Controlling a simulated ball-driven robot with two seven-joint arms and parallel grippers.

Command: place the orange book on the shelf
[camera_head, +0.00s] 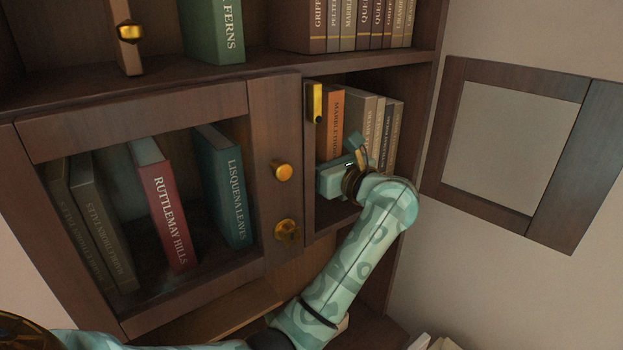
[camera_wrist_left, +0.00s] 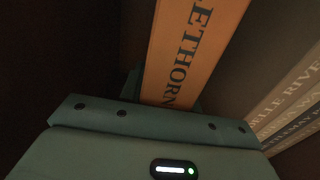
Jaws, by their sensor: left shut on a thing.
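The orange book (camera_head: 336,108) stands upright inside the open right compartment of the bookcase, its spine facing out. It also fills the middle of the left wrist view (camera_wrist_left: 195,50). My left gripper (camera_head: 338,178) reaches into that compartment and is shut on the lower part of the book. The fingertips are mostly hidden behind the gripper body. The shelf floor (camera_head: 325,218) shows below the gripper. Whether the book's bottom touches it is hidden. My right gripper is not in view.
Several books (camera_head: 375,120) stand right of the orange book in the compartment. A gold fitting (camera_head: 315,103) is on the left. The open door (camera_head: 555,180) swings out to the right. A glass-fronted door (camera_head: 190,100) with books behind it is at left.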

